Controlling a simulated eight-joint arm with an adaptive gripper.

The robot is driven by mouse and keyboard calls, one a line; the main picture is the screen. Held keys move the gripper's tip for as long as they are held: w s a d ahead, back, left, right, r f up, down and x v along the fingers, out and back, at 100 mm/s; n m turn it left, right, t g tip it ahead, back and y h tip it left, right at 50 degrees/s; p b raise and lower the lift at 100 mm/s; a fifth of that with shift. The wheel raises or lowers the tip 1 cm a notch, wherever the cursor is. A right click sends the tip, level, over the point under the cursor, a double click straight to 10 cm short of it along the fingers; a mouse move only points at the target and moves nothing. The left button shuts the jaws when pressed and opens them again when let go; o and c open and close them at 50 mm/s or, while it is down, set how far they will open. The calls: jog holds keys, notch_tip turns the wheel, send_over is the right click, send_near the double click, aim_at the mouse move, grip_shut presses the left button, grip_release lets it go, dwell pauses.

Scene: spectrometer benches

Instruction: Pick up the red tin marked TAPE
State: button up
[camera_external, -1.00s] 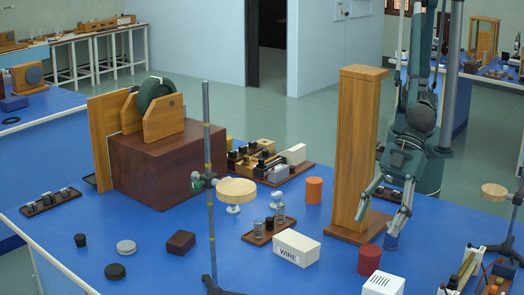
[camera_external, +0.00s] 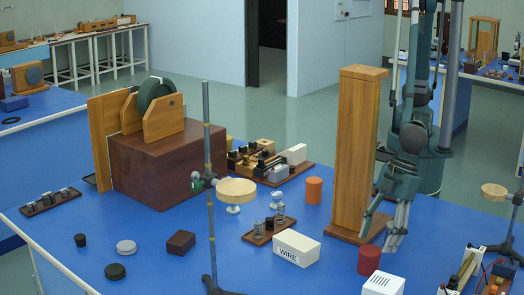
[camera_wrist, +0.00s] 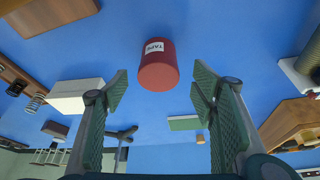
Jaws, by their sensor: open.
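The red tin (camera_external: 369,259) stands on the blue bench near the front right in the external view. In the wrist view the red tin (camera_wrist: 158,68) shows its white TAPE label, ahead of the fingers and roughly centred between them. My gripper (camera_external: 381,238) is open and empty, above and behind the tin, beside the tall wooden post. In the wrist view my gripper (camera_wrist: 160,90) has its two green-padded fingers spread wide, apart from the tin.
The tall wooden post (camera_external: 357,150) stands just left of my gripper. A white WIRE box (camera_external: 297,247) lies left of the tin, and a white box (camera_external: 383,284) lies in front of it. An orange tin (camera_external: 314,190) stands farther back. Wired apparatus (camera_external: 499,277) is at the right.

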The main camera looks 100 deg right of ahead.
aim_at(378, 253)
jog(key=shift+w+a+f, duration=0.1)
jog(key=shift+w+f, duration=0.15)
jog(key=shift+f, duration=0.35)
jog(key=shift+f, duration=0.1)
jog(key=shift+b+x, duration=0.45)
jog(key=shift+x, duration=2.1)
jog(key=c, duration=1)
